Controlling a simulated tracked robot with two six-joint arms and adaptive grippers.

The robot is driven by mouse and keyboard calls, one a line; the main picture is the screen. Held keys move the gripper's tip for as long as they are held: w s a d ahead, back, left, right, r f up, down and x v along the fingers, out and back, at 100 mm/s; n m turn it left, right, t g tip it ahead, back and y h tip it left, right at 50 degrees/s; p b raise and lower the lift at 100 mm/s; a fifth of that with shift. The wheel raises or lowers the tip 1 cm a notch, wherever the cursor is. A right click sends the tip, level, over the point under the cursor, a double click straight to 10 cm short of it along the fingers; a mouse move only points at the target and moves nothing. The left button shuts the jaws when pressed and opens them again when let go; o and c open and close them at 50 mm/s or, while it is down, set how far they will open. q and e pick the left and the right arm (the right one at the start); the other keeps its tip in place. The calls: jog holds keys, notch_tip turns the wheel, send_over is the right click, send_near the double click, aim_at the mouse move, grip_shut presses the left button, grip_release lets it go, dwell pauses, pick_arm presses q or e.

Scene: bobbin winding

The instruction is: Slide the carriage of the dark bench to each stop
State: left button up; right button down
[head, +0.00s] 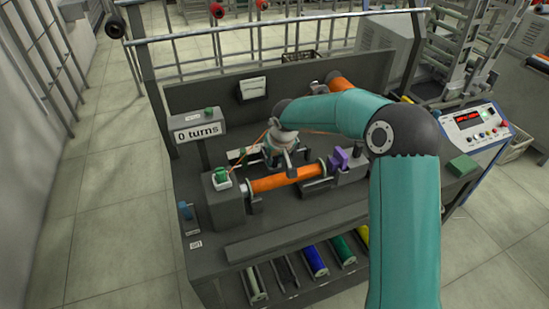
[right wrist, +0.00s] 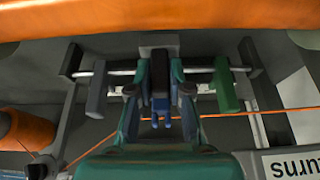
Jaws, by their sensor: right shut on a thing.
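My right gripper (head: 281,152) reaches over the dark bench (head: 290,232) and is shut on the carriage. In the right wrist view the carriage (right wrist: 161,80) is a dark block with a blue lower part, between the two fingers of my right gripper (right wrist: 161,66). It sits on a light rail (right wrist: 128,72), roughly midway between a grey-green stop (right wrist: 97,90) at picture left and a greener stop (right wrist: 223,86) at picture right, touching neither. In the head view my gripper hides the carriage. My left gripper is not in view.
An orange bobbin (head: 283,180) lies in front of the rail. An orange thread (right wrist: 220,115) crosses near the carriage. A "0 turns" display (head: 198,132) stands at bench left, a purple part (head: 340,158) right of the bobbin. Coloured spools (head: 314,260) lie on the lower front shelf.

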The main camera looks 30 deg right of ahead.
jog(key=a+b, duration=0.1)
jog(key=a, duration=0.1)
jog(key=w+a+b, duration=0.1)
jog(key=a+b, duration=0.1)
jog(key=a, duration=0.1)
jog(key=shift+w+f, duration=0.1)
jog(key=shift+a, duration=0.1)
jog(key=c, duration=1.1)
grip_release()
jog(key=v, duration=1.2)
